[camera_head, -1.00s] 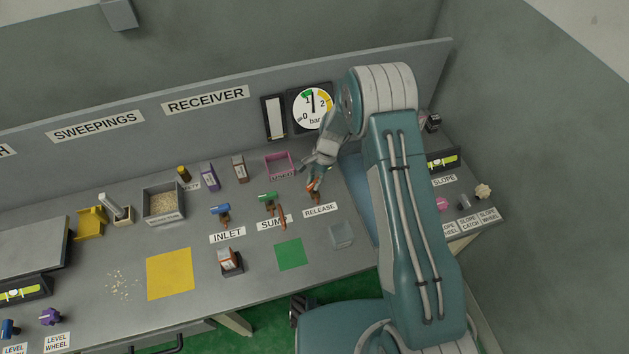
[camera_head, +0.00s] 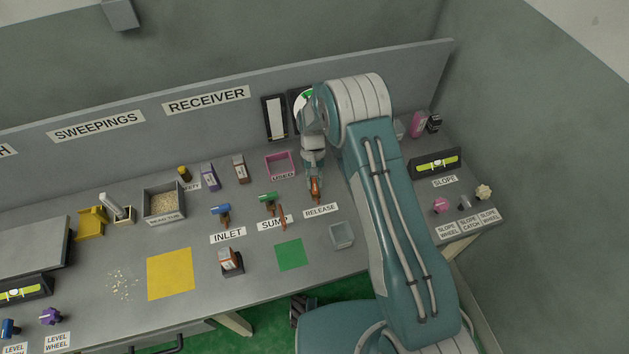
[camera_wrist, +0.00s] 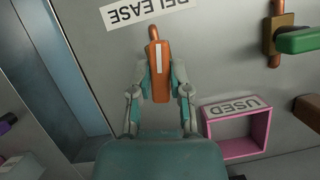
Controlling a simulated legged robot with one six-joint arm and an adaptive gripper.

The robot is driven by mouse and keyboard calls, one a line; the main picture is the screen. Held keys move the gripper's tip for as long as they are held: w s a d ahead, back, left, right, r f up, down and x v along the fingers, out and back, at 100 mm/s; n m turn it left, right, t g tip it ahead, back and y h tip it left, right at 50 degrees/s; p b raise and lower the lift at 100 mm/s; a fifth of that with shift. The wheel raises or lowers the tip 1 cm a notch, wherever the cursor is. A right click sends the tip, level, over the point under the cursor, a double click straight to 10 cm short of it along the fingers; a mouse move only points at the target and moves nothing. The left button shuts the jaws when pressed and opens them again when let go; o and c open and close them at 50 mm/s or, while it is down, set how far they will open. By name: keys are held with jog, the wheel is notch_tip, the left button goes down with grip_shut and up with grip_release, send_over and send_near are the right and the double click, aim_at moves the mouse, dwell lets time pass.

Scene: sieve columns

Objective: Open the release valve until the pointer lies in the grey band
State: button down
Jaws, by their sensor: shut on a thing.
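The orange release valve handle (camera_head: 315,190) stands above its RELEASE label (camera_head: 321,210). It also shows in the wrist view (camera_wrist: 160,65), with a white stripe along it. My gripper (camera_head: 314,178) is shut on this handle, with one finger on each side of it in the wrist view (camera_wrist: 163,85). The pressure gauge (camera_head: 296,100) on the back panel is mostly hidden behind my arm. Its pointer and grey band cannot be seen now.
A green-handled valve (camera_head: 268,197) and a blue-handled valve (camera_head: 220,209) stand to the left. The pink USED tray (camera_head: 279,165) is close to my gripper's left. A clear square dish (camera_head: 341,235) lies in front, right of a green square (camera_head: 290,254).

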jog(key=shift+w+a+n+h, duration=0.15)
jog(key=shift+n+h, duration=0.15)
jog(key=shift+n, duration=0.4)
jog(key=c, duration=0.6)
grip_release()
jog(key=v, duration=1.2)
jog(key=shift+a, duration=0.1)
